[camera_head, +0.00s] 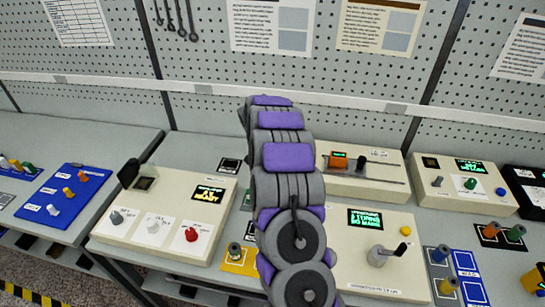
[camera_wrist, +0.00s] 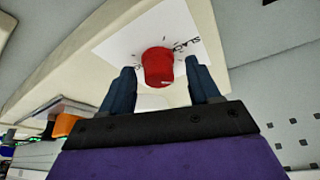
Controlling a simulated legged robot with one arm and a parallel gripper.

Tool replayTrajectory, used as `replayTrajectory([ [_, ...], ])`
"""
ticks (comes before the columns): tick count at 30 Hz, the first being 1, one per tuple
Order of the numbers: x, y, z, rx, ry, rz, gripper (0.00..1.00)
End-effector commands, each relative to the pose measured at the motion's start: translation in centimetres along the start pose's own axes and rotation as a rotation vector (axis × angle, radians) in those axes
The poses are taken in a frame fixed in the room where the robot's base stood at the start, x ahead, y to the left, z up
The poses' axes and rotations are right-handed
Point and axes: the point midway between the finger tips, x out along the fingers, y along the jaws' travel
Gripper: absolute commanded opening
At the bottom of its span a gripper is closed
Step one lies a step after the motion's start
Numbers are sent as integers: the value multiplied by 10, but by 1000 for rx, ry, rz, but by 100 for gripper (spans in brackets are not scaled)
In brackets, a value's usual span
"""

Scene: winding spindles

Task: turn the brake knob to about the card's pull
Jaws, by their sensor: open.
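In the wrist view a red knob (camera_wrist: 158,66) stands on a white card (camera_wrist: 120,45) with black tick marks and lettering that reads like "SLACK". The card lies on a cream panel (camera_wrist: 60,60). My gripper (camera_wrist: 159,67) is open, with one dark finger on each side of the knob. A gap shows on both sides, so no grip is visible. In the head view my arm covers the gripper. A red knob (camera_head: 191,234) on the left cream console (camera_head: 140,245) has no gripper at it there, so the one between my fingers looks like a different knob.
A back cream console (camera_head: 385,190) has an orange block (camera_head: 338,160) and a thin rod. A front cream console (camera_head: 390,280) has a grey knob (camera_head: 378,255) and a display. A blue board (camera_head: 75,205) lies at left. Paper sheets (camera_head: 272,25) hang on the pegboard.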

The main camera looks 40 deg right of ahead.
Motion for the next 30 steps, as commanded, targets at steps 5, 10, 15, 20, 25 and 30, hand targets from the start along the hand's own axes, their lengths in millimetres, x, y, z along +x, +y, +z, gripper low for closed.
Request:
replayTrajectory([
  [5,-1,0,0,0,0,0,62],
  [10,-16,0,-1,-1,2,-2,62],
  [15,-51,-1,-2,1,5,-5,62],
  [20,-86,-1,-2,1,2,-3,62],
  [25,-124,-1,-2,0,3,-3,62],
  [30,-152,-2,-2,0,2,-2,62],
])
